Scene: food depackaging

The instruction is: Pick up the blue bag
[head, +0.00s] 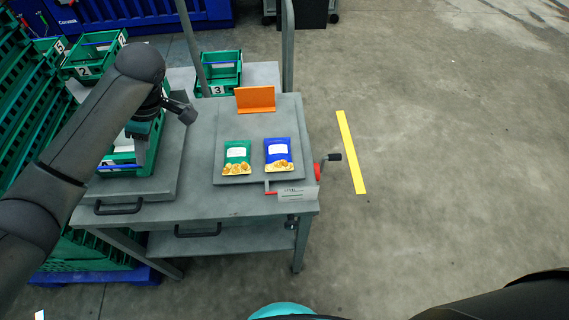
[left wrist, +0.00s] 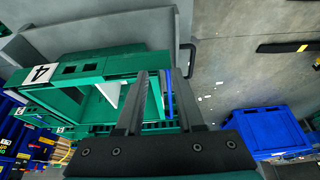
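The blue bag (head: 279,153) lies flat on the grey raised plate of the table in the head view, with a white label and a picture of yellow snacks. A green bag (head: 237,158) lies just to its left, a small gap apart. My left gripper (left wrist: 163,82) is open, its two dark fingers apart, with a green crate beyond them in the left wrist view. In the head view the left wrist is over the green crate (head: 150,160) at the table's left, well away from the blue bag; its fingers are mostly hidden. My right gripper is not seen.
An orange holder (head: 255,99) stands behind the bags. A red-and-black crank (head: 326,165) sticks out at the table's right edge. A green crate marked 3 (head: 219,72) stands at the back, near upright grey posts.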

